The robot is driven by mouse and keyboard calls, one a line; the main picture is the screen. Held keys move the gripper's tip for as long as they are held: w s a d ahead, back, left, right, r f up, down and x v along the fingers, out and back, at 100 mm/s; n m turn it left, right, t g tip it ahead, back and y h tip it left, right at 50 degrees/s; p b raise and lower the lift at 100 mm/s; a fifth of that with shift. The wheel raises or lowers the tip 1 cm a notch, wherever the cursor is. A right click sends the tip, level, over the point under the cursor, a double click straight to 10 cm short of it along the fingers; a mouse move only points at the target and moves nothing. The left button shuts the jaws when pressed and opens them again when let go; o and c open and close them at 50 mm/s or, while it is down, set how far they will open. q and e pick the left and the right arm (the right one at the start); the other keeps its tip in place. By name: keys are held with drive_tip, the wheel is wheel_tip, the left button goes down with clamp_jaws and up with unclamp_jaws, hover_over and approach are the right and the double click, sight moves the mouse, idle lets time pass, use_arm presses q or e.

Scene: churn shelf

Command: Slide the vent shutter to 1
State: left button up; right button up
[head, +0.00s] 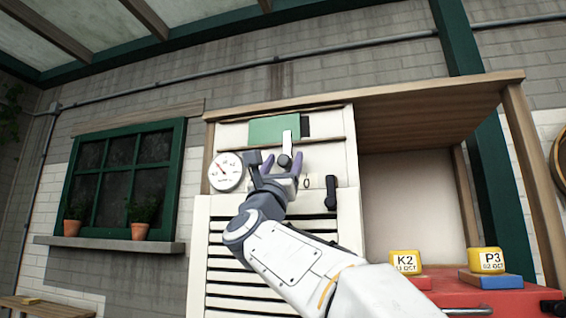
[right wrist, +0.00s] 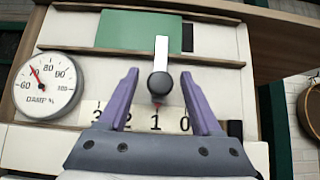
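The vent shutter is a green panel (head: 272,130) at the top of the white cabinet, with a narrow dark gap at its right end; it also shows in the right wrist view (right wrist: 135,31). A white upright arm ending in a dark round knob (right wrist: 158,85) hangs from it. A small red pointer under the knob stands at the 1 of the number scale (right wrist: 155,122), which reads 3, 2, 1, 0 from left to right. My right gripper (right wrist: 160,90) is open, one purple finger on each side of the knob, with gaps between. My left gripper is not in view.
A round damp gauge (head: 225,172) is left of the scale. A black handle (head: 331,193) sticks out right of it, above slats. A wooden shelf roof (head: 430,110) juts out at right.

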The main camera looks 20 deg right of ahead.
drive_tip(key=b+v, duration=0.8)
drive_tip(key=v, duration=0.2)
drive_tip(key=shift+s+f, duration=0.15)
drive_tip(key=shift+a, duration=0.15)
idle(0.4)
